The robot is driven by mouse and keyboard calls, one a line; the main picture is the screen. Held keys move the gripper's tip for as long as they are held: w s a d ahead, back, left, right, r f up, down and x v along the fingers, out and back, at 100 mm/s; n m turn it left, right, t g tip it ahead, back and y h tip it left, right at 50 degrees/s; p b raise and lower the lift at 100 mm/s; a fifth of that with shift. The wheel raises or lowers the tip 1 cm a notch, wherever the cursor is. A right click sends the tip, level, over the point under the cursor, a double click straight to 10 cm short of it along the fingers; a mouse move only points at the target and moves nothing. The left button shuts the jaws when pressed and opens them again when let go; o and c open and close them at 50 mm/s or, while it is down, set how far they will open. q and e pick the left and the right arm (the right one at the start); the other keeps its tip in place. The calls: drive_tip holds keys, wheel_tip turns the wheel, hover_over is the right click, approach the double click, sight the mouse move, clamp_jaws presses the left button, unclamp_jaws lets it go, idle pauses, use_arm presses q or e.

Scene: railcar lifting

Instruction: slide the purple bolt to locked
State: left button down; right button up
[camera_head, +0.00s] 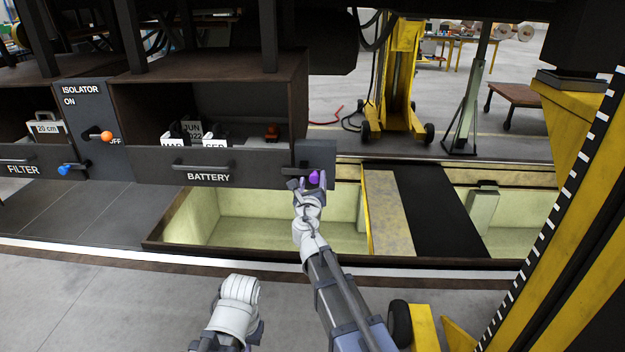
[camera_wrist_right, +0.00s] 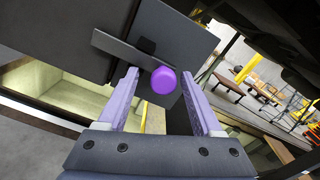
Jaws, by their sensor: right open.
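The purple bolt knob (camera_head: 314,177) sits at the right end of a dark flat bar on the grey plate (camera_head: 316,153) beside the battery drawer (camera_head: 230,172). In the right wrist view the round purple knob (camera_wrist_right: 164,80) lies between the fingers, with its bar (camera_wrist_right: 120,48) running up and left. My right gripper (camera_head: 308,183) is at the knob. In its wrist view the right gripper (camera_wrist_right: 160,95) is open, with gaps on both sides of the knob. Part of my left arm shows at the bottom; its fingertips do not show.
Left of the battery drawer are an orange isolator knob (camera_head: 106,136) and a blue bolt knob (camera_head: 64,170) by the filter drawer (camera_head: 28,158). A pit (camera_head: 280,232) lies below. A yellow jack column (camera_head: 560,220) stands close at right.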

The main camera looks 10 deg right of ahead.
drive_tip(key=v, duration=0.6)
drive_tip(key=shift+s, duration=0.35)
drive_tip(key=s+d+f+m+g+h, duration=0.1)
drive_tip(key=s+f+m+g, duration=0.4)
drive_tip(key=m, duration=0.5)
drive_tip(key=s+f+m+g+h, duration=0.1)
drive_tip(key=s+f+m+g, duration=0.4)
drive_tip(key=f+m, duration=0.4)
drive_tip(key=s+a+f+m+g+y, duration=0.3)
drive_tip(key=s+a+f+m, duration=0.1)
drive_tip(key=s+m, duration=0.3)
drive_tip(key=s+a+f+m+g+y, duration=0.2)
drive_tip(key=s+a+m, duration=0.4)
drive_tip(key=s, duration=0.6)
drive_tip(key=f+m+g, duration=0.1)
drive_tip(key=g, duration=0.1)
drive_tip(key=shift+s+a+f+g+y, duration=0.3)
drive_tip(key=shift+a+f+y, duration=0.05)
drive_tip(key=shift+a+y, duration=0.05)
